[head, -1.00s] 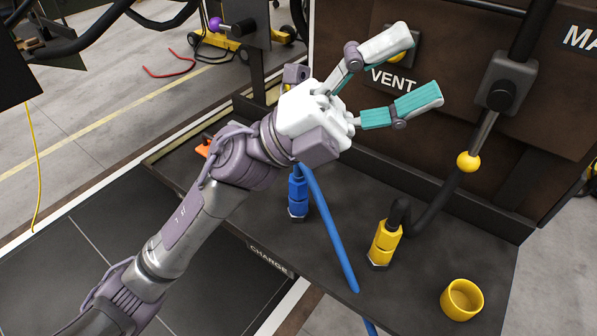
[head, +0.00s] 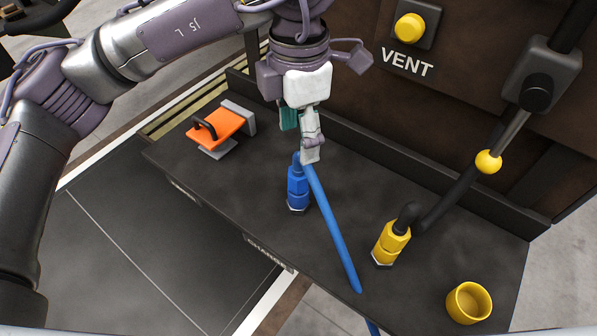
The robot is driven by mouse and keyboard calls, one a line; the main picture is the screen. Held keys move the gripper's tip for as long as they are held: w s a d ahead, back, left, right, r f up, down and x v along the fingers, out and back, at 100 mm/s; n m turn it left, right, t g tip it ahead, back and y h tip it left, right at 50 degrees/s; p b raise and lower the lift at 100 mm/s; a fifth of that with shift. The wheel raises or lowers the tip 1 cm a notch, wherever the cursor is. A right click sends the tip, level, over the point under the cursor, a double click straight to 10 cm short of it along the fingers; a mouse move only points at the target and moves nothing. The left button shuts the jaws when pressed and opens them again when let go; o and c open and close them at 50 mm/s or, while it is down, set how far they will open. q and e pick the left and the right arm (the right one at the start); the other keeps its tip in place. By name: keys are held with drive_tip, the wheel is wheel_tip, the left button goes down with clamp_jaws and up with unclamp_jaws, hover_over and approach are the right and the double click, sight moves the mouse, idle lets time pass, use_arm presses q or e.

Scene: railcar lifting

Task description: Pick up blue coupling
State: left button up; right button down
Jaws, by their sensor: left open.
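The blue coupling (head: 297,187) stands upright on the dark shelf (head: 222,188), with a blue hose (head: 333,230) bending from its top and running down to the right over the shelf's front edge. My left gripper (head: 300,140) points down just above the coupling, its fingers open. One finger's tip overlaps the top of the blue hose in the picture; I cannot tell whether it touches. The other finger, with a teal pad, is partly hidden behind the hand. My right gripper does not show.
A yellow coupling (head: 390,243) with a black hose stands right of the blue one. A yellow cup (head: 468,302) sits at the front right. An orange block with a black handle (head: 217,127) is at the left. A yellow VENT button (head: 409,28) is on the back panel.

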sight(298, 156)
use_arm(q)
wheel_tip(298, 156, down, 5)
drive_tip(key=shift+r+p, duration=0.2)
drive_tip(key=shift+p, duration=0.25)
drive_tip(key=shift+f, duration=0.2)
wheel_tip(298, 156, down, 4)
drive_tip(key=p, duration=0.3)
drive_tip(key=shift+f, duration=0.45)
clamp_jaws()
